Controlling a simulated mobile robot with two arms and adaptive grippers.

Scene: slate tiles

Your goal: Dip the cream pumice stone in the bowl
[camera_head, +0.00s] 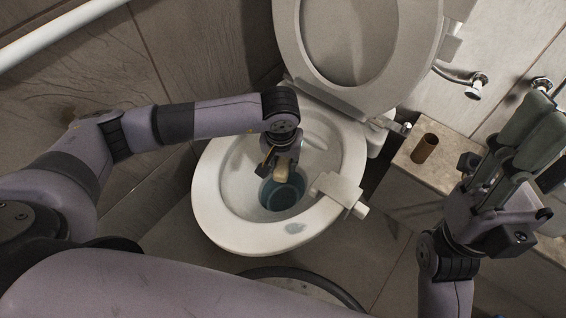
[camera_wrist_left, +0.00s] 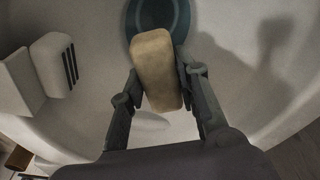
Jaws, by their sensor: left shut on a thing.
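The cream pumice stone (camera_head: 281,172) is a pale, rounded block held inside the white toilet bowl (camera_head: 215,218), above the dark blue-green water (camera_head: 284,196). My left gripper (camera_head: 279,167) reaches down into the bowl from the left and is shut on the stone. In the left wrist view the stone (camera_wrist_left: 157,70) sits between the two fingers (camera_wrist_left: 160,88), its far end overlapping the water (camera_wrist_left: 158,14). I cannot tell whether the stone touches the water. My right gripper (camera_head: 520,135) is raised at the right, away from the bowl; its opening is unclear.
The lid and seat (camera_head: 350,45) stand raised behind the bowl. A white fitting (camera_head: 338,189) sits on the right rim. A brown cylinder (camera_head: 425,148) stands on the ledge (camera_head: 440,172) at right. A dark round-rimmed object (camera_head: 300,275) is on the floor in front.

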